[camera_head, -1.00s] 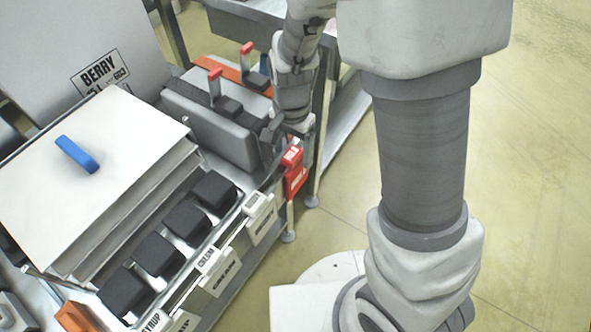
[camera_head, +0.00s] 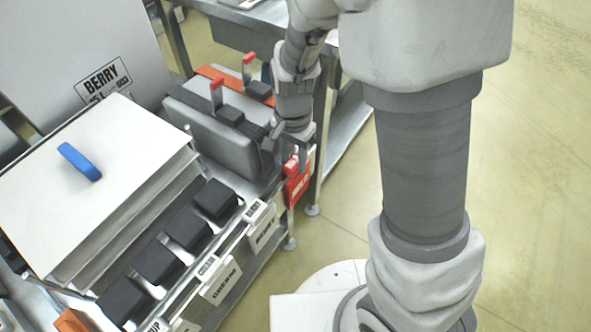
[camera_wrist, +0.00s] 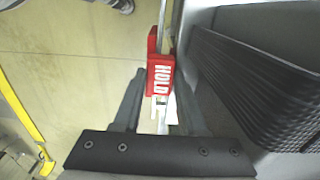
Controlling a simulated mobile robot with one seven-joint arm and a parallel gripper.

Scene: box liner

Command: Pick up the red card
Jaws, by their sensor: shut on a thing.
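The red card (camera_head: 298,187) hangs at the far right end of the shelf's front rail, with a small red top part. In the wrist view the red card (camera_wrist: 161,78), marked HOLD, lies between my fingertips, with a pale strip below it. My gripper (camera_head: 284,158) is at the card's top and covers part of it in the head view. In the wrist view my gripper (camera_wrist: 160,78) is shut on the card, one finger on each side. The card still sits in line with the rail.
White label cards (camera_head: 221,282) hang along the rail. Black blocks (camera_head: 187,229) stand behind it. A white box with a blue handle (camera_head: 79,161) is at left. A grey ribbed bin (camera_head: 215,140) stands close beside my gripper. Open floor (camera_head: 450,200) lies to the right.

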